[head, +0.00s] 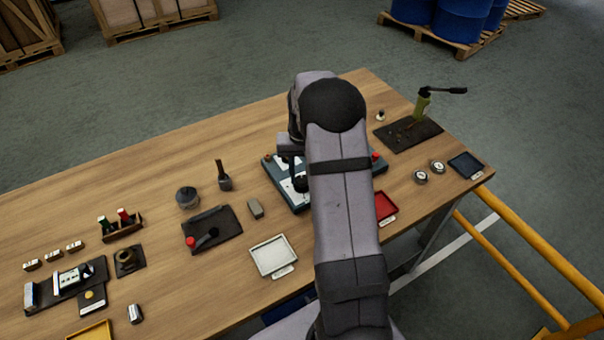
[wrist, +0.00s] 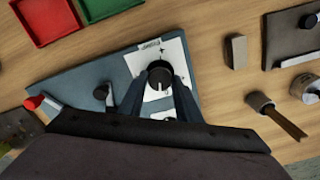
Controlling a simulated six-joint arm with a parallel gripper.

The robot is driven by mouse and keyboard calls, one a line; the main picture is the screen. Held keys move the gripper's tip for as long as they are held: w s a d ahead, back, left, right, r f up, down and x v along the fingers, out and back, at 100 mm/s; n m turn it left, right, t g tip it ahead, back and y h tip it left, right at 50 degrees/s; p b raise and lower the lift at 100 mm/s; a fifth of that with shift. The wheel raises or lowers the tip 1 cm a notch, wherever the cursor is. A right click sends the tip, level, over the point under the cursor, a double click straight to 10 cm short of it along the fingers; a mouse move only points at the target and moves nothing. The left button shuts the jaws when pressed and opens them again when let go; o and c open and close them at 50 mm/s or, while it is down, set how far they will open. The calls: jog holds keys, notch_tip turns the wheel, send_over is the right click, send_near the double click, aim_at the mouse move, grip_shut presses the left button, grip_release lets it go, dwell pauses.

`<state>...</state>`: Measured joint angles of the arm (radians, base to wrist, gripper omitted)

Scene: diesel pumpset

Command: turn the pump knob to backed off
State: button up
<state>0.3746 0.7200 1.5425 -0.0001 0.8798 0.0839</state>
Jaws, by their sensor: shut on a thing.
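The pump knob (wrist: 159,80) is a round black knob with a pale pointer line, on a white label plate (wrist: 140,62) of a blue-grey panel (wrist: 75,85). My gripper (wrist: 160,90) is over this plate in the wrist view, its two dark fingers on either side of the knob and shut on it. A second dark knob (wrist: 168,120) shows partly between the fingers, nearer the gripper body. The small marks on the plate are too small to read.
A red-tipped lever (wrist: 36,102) and a small black knob (wrist: 101,92) stand on the same panel. Red (wrist: 45,18) and green (wrist: 105,8) trays lie beside it. A grey block (wrist: 236,51) and a wooden-handled brush (wrist: 275,112) stand on the bare wood opposite.

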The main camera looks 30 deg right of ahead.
aim_at(302, 179)
jog(key=shift+w+r+n, duration=0.1)
jog(key=shift+w+n, duration=0.05)
jog(key=shift+n, duration=1.05)
dwell(1.0)
dwell(0.5)
jog(key=o, duration=1)
jog(key=shift+r+b, duration=1.1)
jog(key=shift+r, duration=2.55)
